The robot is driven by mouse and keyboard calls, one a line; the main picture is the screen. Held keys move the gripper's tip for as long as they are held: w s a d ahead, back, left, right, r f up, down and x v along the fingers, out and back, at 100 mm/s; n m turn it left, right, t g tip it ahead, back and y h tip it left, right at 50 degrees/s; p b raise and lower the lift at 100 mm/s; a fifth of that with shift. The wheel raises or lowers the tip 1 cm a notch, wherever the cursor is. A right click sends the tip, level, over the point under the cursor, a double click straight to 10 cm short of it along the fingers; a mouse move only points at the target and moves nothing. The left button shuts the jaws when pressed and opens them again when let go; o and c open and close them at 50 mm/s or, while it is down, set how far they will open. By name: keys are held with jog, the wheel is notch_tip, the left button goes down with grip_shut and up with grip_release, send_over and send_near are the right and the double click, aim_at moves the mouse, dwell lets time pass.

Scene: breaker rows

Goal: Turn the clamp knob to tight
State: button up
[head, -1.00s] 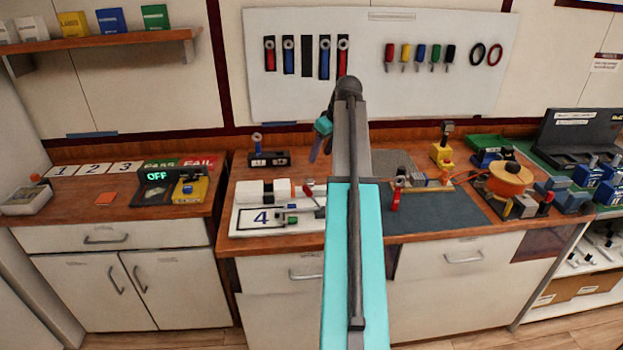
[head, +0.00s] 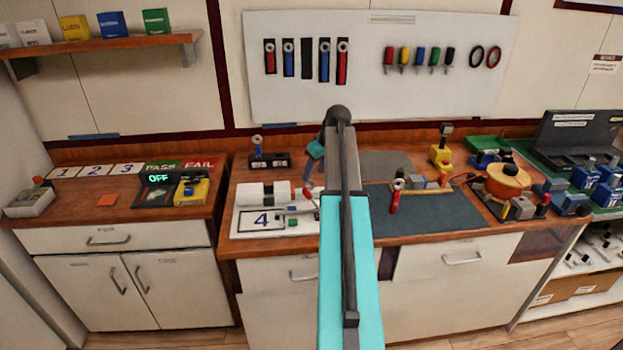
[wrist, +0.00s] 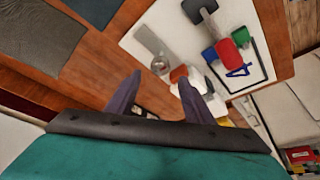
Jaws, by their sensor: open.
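A white fixture board (head: 240,222) marked 4 lies on the right-hand bench. It carries a white cylindrical clamp body (head: 262,193), a red-tipped part (head: 308,192) and a green block (head: 293,223). I cannot tell surely which is the clamp knob. My gripper (wrist: 159,79) is open and empty, its fingers pointing toward the rounded part; contact is not clear. In the head view my arm hides the board's right end.
A dark mat (head: 430,209) with a red-handled tool (head: 396,195) lies right of the board. A black tool holder (head: 269,161) stands behind the board. The left bench has an OFF display (head: 157,178).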

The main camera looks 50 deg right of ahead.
aim_at(309, 183)
jog(key=shift+p+x, duration=0.7)
jog(key=shift+x, duration=2)
jog(key=c, duration=1.1)
jog(key=shift+o, duration=0.3)
